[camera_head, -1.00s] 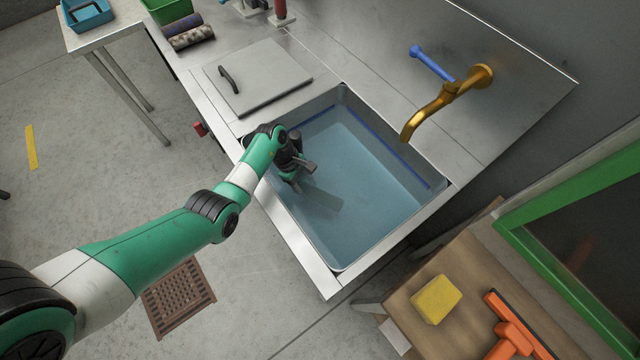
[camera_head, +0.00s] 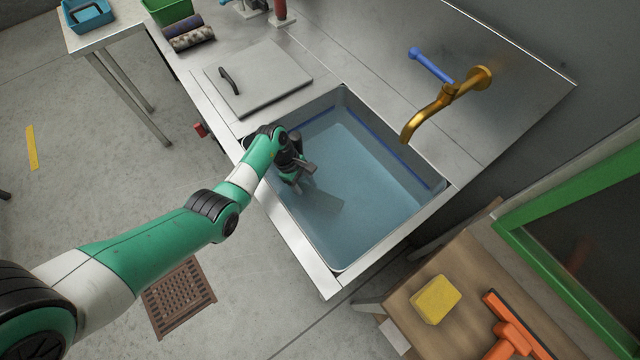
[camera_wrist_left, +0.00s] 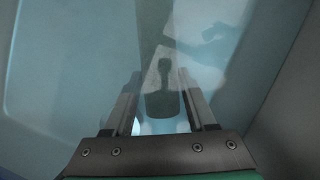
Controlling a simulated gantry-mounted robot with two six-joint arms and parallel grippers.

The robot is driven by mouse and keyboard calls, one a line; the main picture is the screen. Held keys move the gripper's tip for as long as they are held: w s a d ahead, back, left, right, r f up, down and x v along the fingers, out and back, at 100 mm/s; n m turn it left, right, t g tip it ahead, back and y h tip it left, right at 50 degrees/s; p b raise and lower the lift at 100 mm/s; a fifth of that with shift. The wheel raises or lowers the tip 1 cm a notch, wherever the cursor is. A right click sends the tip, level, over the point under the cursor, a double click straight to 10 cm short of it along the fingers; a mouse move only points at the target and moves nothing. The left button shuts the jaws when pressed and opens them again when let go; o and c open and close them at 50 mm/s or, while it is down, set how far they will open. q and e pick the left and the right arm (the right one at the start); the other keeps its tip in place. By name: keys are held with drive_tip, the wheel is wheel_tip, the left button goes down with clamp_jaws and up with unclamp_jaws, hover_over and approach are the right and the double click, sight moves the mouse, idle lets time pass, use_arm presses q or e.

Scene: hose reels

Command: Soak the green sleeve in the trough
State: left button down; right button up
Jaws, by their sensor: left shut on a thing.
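The trough (camera_head: 405,233) is a steel basin set in the counter, filled with clear bluish water. My left gripper (camera_head: 294,178) reaches down into the water near the trough's left wall. In the left wrist view my left gripper (camera_wrist_left: 161,82) points at the basin floor and is shut on a dark, greenish thing (camera_wrist_left: 163,105), which I take to be the green sleeve. Its colour is dulled by water and shade, and the gripper hides most of it in the head view. My right gripper is not in view.
A brass tap (camera_head: 428,113) with a blue lever overhangs the trough's far right side. A flat grey lid (camera_head: 262,78) lies on the counter behind. Two dark rolls (camera_head: 192,40) lie farther left. A yellow sponge (camera_head: 436,299) sits on the wooden table at front right.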

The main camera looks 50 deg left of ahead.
sight(309, 190)
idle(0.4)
use_arm(q)
drive_tip(key=shift+d+p, duration=0.15)
drive_tip(key=shift+p, duration=0.15)
drive_tip(key=shift+d, duration=0.2)
wheel_tip(309, 190, up, 20)
drive_tip(key=p, duration=2)
